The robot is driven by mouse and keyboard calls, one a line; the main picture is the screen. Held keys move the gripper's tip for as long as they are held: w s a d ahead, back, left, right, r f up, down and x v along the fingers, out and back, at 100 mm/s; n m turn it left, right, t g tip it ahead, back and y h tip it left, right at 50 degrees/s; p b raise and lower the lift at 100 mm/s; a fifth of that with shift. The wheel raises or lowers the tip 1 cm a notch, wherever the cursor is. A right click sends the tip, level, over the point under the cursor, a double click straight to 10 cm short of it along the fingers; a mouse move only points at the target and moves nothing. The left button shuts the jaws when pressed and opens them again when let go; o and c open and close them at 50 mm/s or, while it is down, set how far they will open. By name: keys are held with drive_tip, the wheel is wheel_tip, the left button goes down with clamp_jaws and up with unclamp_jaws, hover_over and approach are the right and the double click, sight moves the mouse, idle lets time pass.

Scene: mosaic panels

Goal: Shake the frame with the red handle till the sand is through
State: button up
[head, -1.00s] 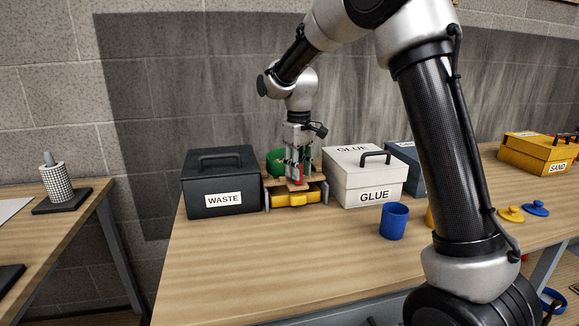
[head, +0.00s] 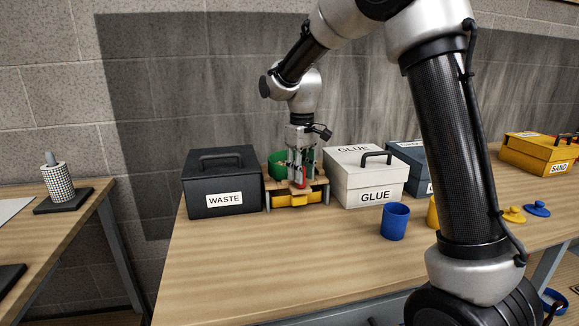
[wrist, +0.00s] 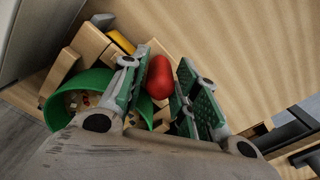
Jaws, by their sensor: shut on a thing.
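The wooden frame (head: 317,182) carries a green round sieve (head: 277,163) and a red handle (head: 300,180). It sits between the waste box and the glue box, above a yellow tray (head: 296,199). My gripper (head: 297,174) is shut on the red handle from above. In the wrist view the rounded red handle (wrist: 160,77) shows between the green-padded fingers of my gripper (wrist: 163,70). The green sieve (wrist: 50,110) there holds some pale and reddish bits; my gripper hides part of it. How much sand is in the tray cannot be seen.
A dark waste box (head: 221,178) stands close on the left and a white glue box (head: 361,181) close on the right. A blue cup (head: 394,221) stands in front of the glue box. The front left of the table (head: 250,260) is clear.

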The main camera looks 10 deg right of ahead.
drive_tip(key=shift+w, duration=1.1)
drive_tip(key=shift+s, duration=1.55)
